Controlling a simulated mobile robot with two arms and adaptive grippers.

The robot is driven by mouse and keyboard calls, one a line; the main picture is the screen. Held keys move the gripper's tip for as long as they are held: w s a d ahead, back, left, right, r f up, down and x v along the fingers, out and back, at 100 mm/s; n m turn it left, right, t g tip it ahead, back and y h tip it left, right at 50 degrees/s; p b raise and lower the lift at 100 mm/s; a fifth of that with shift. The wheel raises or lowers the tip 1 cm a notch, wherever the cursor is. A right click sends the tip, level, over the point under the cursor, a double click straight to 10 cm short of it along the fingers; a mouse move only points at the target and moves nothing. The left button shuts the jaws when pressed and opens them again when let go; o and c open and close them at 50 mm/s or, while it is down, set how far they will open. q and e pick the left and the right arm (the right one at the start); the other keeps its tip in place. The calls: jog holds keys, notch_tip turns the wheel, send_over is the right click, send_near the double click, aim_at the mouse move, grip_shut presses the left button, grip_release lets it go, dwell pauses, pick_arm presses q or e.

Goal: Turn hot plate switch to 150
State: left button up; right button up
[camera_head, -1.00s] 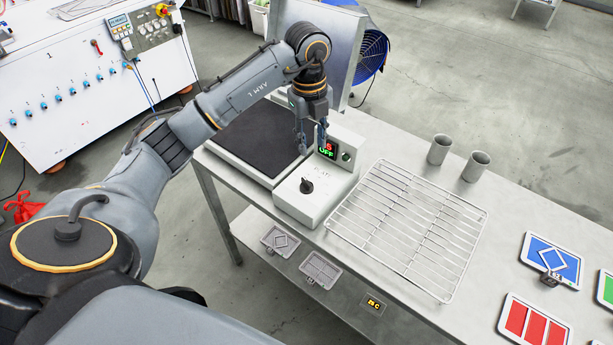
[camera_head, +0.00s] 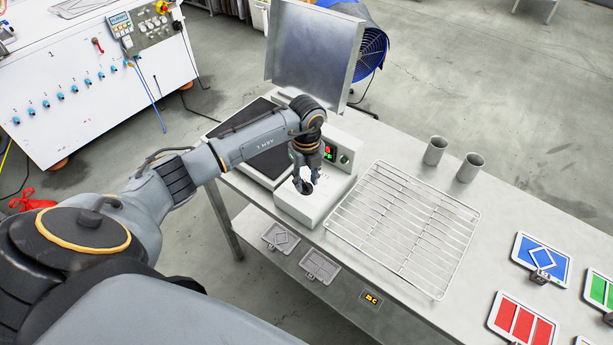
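The hot plate has a dark square heating surface (camera_head: 262,150) and a light grey control box (camera_head: 315,205) at its front right. The black switch knob (camera_head: 307,188) is on top of the box, mostly hidden by the fingers. My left gripper (camera_head: 304,185) points down at the knob, with its fingers apart on either side of it. I cannot tell whether they touch it. My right gripper is not in view.
A wire rack (camera_head: 403,225) lies right of the control box. Two grey cups (camera_head: 436,150) stand behind it. Coloured trays (camera_head: 541,260) lie at the right. An upright metal panel (camera_head: 315,50) stands behind the hot plate. Grey moulds (camera_head: 320,266) lie on the lower shelf.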

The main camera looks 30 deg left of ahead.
pick_arm(q)
jog(key=shift+f, duration=0.1)
grip_shut()
dwell(0.3)
